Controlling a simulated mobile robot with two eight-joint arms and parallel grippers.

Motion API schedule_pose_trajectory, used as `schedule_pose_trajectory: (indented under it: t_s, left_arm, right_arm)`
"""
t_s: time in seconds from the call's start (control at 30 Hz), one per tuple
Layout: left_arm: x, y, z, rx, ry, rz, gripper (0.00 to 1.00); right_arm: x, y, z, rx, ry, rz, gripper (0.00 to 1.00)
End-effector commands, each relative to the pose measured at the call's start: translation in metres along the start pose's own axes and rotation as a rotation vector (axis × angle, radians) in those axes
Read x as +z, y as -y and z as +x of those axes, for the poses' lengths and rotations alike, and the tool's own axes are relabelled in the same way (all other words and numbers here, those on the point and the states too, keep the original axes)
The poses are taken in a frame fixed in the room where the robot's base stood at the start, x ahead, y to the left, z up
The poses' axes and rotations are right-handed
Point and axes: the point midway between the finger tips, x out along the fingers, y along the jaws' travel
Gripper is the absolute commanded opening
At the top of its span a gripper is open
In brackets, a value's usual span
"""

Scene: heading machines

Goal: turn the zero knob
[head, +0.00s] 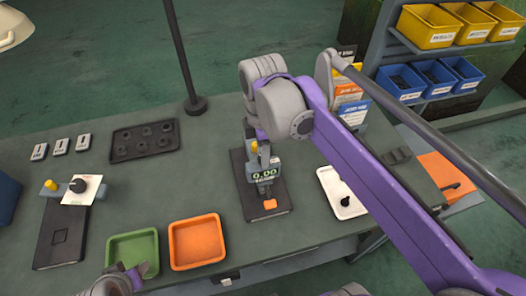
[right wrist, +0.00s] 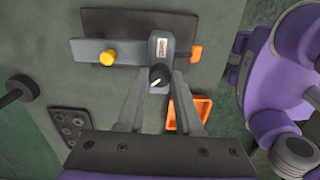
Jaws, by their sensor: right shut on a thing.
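A grey gauge with a lit display reading 0.00 (head: 264,174) stands on a dark base plate (head: 253,203) at the middle of the bench. In the right wrist view its black round knob (right wrist: 159,76) carries a white pointer line. My right gripper (right wrist: 160,82) is shut on this knob, one finger on each side. A yellow knob (right wrist: 108,58) sits on the gauge's arm. My left gripper (head: 138,271) is at the bottom edge, beside the green tray, partly cut off; its jaw state is unclear.
Green tray (head: 133,283) and orange tray (head: 196,266) lie left of the gauge. A second gauge with a white card (head: 82,190) stands further left. A dark tray (head: 145,140) lies behind. A white tray (head: 342,192) lies right. A thin post (head: 180,50) rises behind.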

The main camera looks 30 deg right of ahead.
Motion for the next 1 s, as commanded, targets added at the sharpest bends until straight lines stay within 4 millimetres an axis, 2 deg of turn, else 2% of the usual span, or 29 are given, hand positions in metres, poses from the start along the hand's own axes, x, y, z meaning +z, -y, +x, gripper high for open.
schedule_pose_trajectory:
  t_s: [0.47, 0.5, 0.67, 1.0]
  left_arm:
    - [-0.0001, 0.0, -0.0001, 0.0, 0.0, 0.0, 0.5]
    - [-0.0001, 0.0, -0.0001, 0.0, 0.0, 0.0, 0.5]
    - [-0.0001, 0.0, -0.0001, 0.0, 0.0, 0.0, 0.5]
    - [-0.0002, 0.0, -0.0002, 0.0, 0.0, 0.0, 0.5]
  right_arm:
    - [-0.0001, -0.0003, -0.0004, 0.001, 0.0, -0.018, 0.0]
    - [-0.0001, -0.0003, -0.0004, 0.001, 0.0, -0.018, 0.36]
    - [0.0, -0.0002, -0.0003, 0.001, 0.0, -0.018, 0.64]
    - [0.0, -0.0002, -0.0027, 0.0, 0.0, -0.017, 0.64]
